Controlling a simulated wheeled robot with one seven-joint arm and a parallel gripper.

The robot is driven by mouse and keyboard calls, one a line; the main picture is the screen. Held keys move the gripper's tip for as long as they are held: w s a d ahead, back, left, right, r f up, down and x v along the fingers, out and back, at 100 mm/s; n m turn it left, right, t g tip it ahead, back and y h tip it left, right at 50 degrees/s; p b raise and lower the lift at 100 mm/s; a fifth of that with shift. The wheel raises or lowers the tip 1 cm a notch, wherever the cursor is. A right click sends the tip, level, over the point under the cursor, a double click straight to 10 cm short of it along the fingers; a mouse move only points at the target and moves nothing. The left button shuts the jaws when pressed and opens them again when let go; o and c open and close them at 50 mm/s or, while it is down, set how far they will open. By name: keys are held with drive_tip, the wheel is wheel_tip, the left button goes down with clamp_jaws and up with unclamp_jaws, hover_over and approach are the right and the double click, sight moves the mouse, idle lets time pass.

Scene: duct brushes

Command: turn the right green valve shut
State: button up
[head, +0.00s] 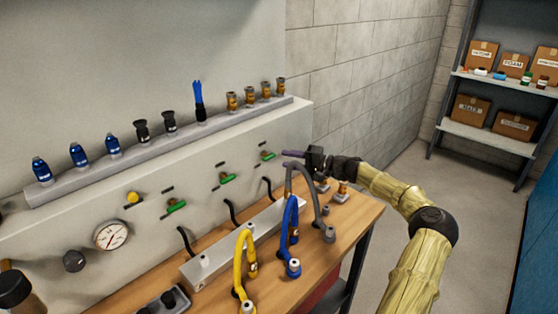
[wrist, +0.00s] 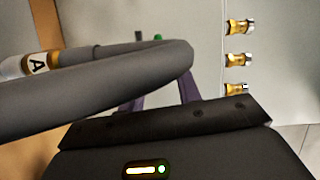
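The right green valve (head: 267,155) is a small green lever on the wall panel, the rightmost of three in the head view. A green bit of a valve also shows in the wrist view (wrist: 158,37), beyond the fingers and partly hidden by a grey hose. My gripper (head: 288,153) points left toward the right valve, a short gap away from it. In the wrist view its two purple fingers (wrist: 162,92) stand apart with nothing seen between them. The grey hose hides part of the fingers.
The grey hose (head: 315,190) arches close to my gripper and crosses the wrist view (wrist: 110,80). Blue (head: 291,220) and yellow (head: 239,262) hoses stand left of it on the bench. A ledge (head: 235,118) with brass and blue fittings runs above the valves.

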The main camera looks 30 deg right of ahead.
drive_tip(key=b+v, duration=0.1)
drive_tip(key=v, duration=1)
drive_tip(key=shift+s+d, duration=0.25)
drive_tip(key=shift+d, duration=0.05)
